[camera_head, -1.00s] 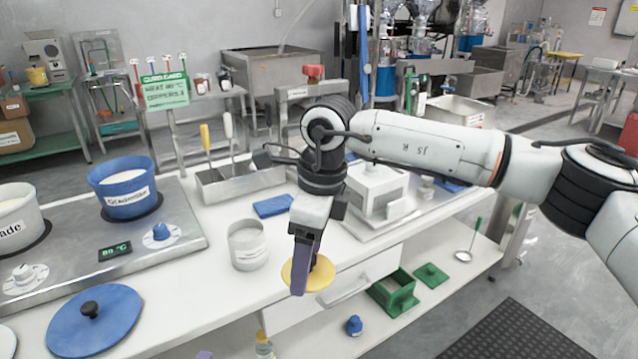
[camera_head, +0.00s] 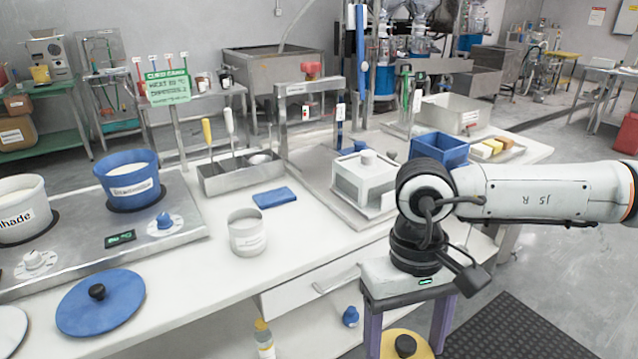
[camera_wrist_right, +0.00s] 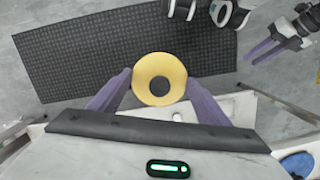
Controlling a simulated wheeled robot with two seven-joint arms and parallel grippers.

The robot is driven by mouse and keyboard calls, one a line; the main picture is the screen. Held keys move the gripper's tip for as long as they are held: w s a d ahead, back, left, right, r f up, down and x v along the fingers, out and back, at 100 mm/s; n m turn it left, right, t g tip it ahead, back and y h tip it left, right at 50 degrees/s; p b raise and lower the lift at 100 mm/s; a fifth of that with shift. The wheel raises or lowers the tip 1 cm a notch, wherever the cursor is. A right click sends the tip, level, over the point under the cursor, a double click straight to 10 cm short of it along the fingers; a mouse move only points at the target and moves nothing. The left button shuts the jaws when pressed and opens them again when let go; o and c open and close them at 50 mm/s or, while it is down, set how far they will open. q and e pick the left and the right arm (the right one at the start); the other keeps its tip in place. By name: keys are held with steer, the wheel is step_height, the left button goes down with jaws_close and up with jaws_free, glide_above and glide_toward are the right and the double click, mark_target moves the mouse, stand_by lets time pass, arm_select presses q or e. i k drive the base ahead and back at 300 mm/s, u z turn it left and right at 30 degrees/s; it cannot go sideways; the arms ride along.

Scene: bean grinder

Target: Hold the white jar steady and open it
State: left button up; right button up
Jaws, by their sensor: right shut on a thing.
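The pale white-grey jar (camera_head: 247,238) stands upright on the white counter with its top open and a label on its side. No gripper touches it. A round yellow lid with a dark knob (camera_head: 391,341) is between the purple fingers of my right gripper (camera_head: 405,338), to the right of the jar and past the counter's front edge. In the right wrist view the lid (camera_wrist_right: 148,74) sits between the fingertips of the right gripper (camera_wrist_right: 158,86), shut on its rim. My left gripper (camera_wrist_right: 276,46) shows small at the top right there, away from the jar; its opening is unclear.
A stove with a blue pot (camera_head: 128,184) stands at the left, and a blue lid (camera_head: 100,302) lies in front. A utensil tray (camera_head: 240,178), a blue pad (camera_head: 274,197) and a white boxy device (camera_head: 363,180) are behind the jar. A dark mat (camera_head: 520,335) covers the floor.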

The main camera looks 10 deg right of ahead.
mark_target(246, 227)
steer(key=u, duration=1.15)
steer(key=k, duration=0.1)
steer(key=z, duration=1.65)
steer(key=i, duration=0.95)
steer(key=u, duration=0.75)
steer(key=i, duration=0.4)
steer(key=u, duration=0.3)
